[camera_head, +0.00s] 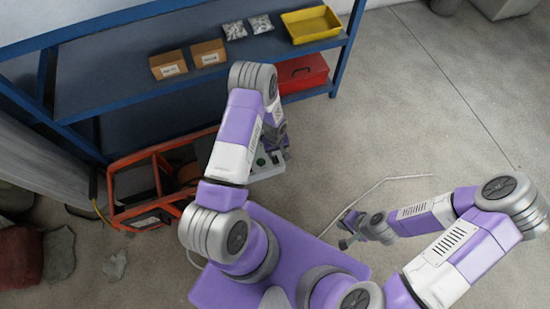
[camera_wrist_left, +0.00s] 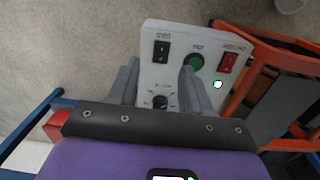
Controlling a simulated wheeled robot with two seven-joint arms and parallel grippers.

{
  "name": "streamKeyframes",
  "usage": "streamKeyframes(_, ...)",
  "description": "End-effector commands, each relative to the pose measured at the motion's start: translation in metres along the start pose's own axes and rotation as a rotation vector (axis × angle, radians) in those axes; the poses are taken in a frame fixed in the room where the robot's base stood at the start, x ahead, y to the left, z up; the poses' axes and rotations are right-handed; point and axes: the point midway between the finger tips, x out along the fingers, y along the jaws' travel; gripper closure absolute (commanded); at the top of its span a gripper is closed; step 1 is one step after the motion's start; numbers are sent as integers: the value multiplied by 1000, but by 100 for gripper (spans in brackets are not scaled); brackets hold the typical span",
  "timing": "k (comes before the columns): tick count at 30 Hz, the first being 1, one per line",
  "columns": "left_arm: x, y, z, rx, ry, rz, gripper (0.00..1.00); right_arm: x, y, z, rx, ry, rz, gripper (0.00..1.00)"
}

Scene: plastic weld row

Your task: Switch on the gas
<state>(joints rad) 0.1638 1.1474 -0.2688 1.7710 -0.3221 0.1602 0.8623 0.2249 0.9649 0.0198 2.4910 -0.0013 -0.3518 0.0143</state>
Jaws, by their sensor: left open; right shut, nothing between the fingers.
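A pale control panel (camera_wrist_left: 172,62) fills the middle of the left wrist view. It carries a black rocker switch (camera_wrist_left: 161,51) on the left, a round green button (camera_wrist_left: 195,62) in the middle, a red rocker switch (camera_wrist_left: 228,63) on the right and a dark knob (camera_wrist_left: 160,101) below. A small bright lamp (camera_wrist_left: 218,84) sits under the red switch. The labels are too small to read surely. My left gripper (camera_wrist_left: 158,80) is open over the panel, fingers apart around the knob's side of it; contact is unclear. In the head view my arm partly hides the panel (camera_head: 268,170). My right gripper (camera_head: 348,230) is shut and empty, away from it.
An orange-framed machine (camera_head: 150,222) stands left of the panel. Floor at right is clear (camera_head: 420,110).

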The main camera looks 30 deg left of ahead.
Motion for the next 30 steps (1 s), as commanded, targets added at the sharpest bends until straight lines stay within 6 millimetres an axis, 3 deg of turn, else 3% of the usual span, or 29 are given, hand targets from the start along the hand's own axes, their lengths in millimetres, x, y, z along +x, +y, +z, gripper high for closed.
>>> streamKeyframes(4,11,-3,-20,-46,28,-31,51,8,3,0,0,1,0,100)
streamKeyframes(18,75,-5,-24,-52,31,-31,51,31,12,-2,0,1,0,100)
streamKeyframes(30,80,-5,-24,-52,31,-31,53,33,12,-2,0,1,0,100)
